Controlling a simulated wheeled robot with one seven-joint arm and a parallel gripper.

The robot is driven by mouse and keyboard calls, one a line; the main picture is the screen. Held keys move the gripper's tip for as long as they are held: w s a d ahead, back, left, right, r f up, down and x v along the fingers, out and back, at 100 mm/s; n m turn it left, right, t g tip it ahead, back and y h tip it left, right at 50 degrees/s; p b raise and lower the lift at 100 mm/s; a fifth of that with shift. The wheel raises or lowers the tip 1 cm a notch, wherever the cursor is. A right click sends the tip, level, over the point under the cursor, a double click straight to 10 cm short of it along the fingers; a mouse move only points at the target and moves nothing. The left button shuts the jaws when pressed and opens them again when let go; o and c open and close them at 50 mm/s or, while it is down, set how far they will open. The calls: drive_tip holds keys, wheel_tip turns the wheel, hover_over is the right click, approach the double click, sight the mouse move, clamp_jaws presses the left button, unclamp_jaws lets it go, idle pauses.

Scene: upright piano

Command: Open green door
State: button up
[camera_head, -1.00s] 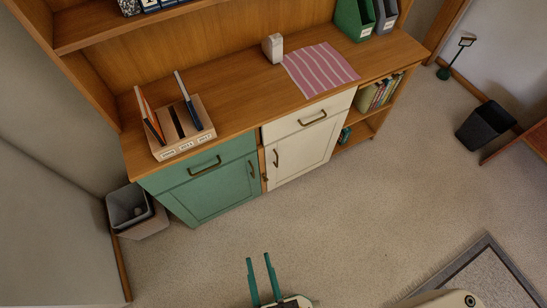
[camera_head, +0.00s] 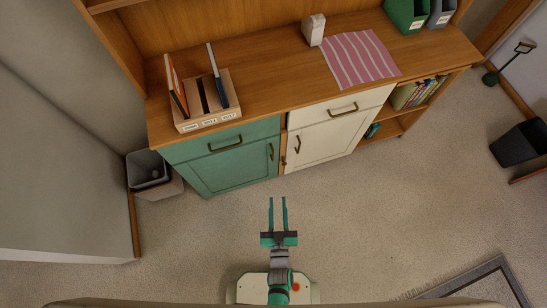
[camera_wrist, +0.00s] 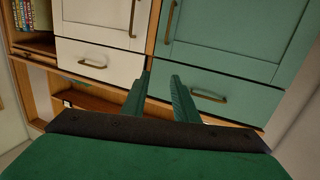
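The green door (camera_head: 228,175) is on the lower left of the wooden cabinet and looks shut. Its upright brass handle (camera_head: 271,151) is near its right edge. The green door also shows in the wrist view (camera_wrist: 232,35), at upper right, with its handle (camera_wrist: 170,21) at its left edge. My gripper (camera_head: 278,200) is open and empty, in front of the cabinet and below the handle in the head view. In the wrist view its two teal fingers (camera_wrist: 160,85) are apart and point toward the cabinet, with nothing between them.
A green drawer (camera_head: 222,142) with a brass handle sits above the door. A white door (camera_head: 320,146) and white drawer (camera_head: 342,107) adjoin on the right. A grey bin (camera_head: 147,168) stands left of the cabinet. The carpet in front (camera_head: 390,210) is clear.

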drive_tip(key=y, duration=0.2)
approach(273, 154)
drive_tip(key=shift+n+t, duration=0.3)
drive_tip(key=w, duration=0.2)
drive_tip(key=w+a, duration=0.1)
drive_tip(key=w, duration=0.4)
drive_tip(key=shift+w+a+f, duration=0.2)
drive_tip(key=shift+f, duration=0.1)
drive_tip(key=shift+w, duration=0.6)
drive_tip(key=shift+d, duration=0.1)
drive_tip(key=shift+s, duration=0.1)
drive_tip(key=shift+c, duration=0.3)
clamp_jaws()
